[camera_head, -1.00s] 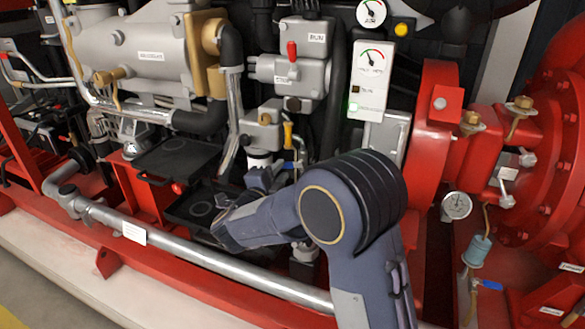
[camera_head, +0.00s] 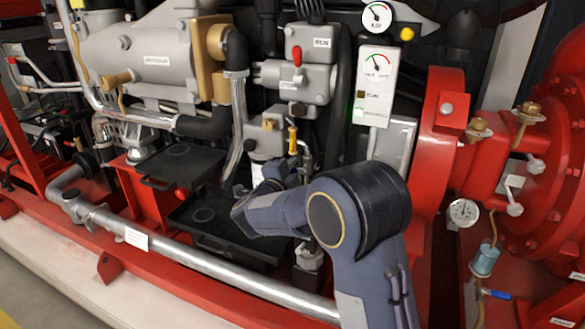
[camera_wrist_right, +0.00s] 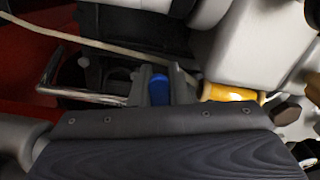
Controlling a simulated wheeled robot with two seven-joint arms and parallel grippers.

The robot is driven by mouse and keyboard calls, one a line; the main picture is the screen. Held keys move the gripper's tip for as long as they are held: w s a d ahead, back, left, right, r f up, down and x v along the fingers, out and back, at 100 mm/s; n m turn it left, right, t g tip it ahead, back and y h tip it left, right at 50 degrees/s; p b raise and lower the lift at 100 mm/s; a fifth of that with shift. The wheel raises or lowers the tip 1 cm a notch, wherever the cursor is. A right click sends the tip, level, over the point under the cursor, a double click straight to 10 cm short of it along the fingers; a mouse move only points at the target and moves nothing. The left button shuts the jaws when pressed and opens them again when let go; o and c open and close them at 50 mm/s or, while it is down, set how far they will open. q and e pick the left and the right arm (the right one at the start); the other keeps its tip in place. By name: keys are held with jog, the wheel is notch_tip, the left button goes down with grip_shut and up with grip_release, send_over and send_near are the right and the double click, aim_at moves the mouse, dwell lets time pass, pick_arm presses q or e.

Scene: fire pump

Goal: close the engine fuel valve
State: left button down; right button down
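A blue handle (camera_wrist_right: 158,90) shows between the two fingers of my right gripper (camera_wrist_right: 159,84) in the right wrist view. Little gap shows on either side, and whether the fingers press on it is unclear. In the head view my right gripper (camera_head: 278,178) is at the small fuel fittings below the grey engine part, and it hides the blue handle. No label names the fuel valve. My left gripper is not in view.
Black trays (camera_head: 182,163) lie left of my right gripper. A silver pipe (camera_head: 190,262) runs along the red frame in front. A gauge panel (camera_head: 375,85) and red pump casing (camera_head: 436,135) are to the right.

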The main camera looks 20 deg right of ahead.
jog(key=m+b, duration=0.1)
jog(key=r+m+b, duration=0.1)
jog(key=m+b, duration=0.1)
jog(key=c, duration=1.6)
grip_release()
jog(key=shift+c, duration=0.2)
jog(key=shift+a, duration=0.15)
jog(key=p+v, duration=0.2)
jog(key=v, duration=0.5)
jog(key=shift+s+a, duration=0.25)
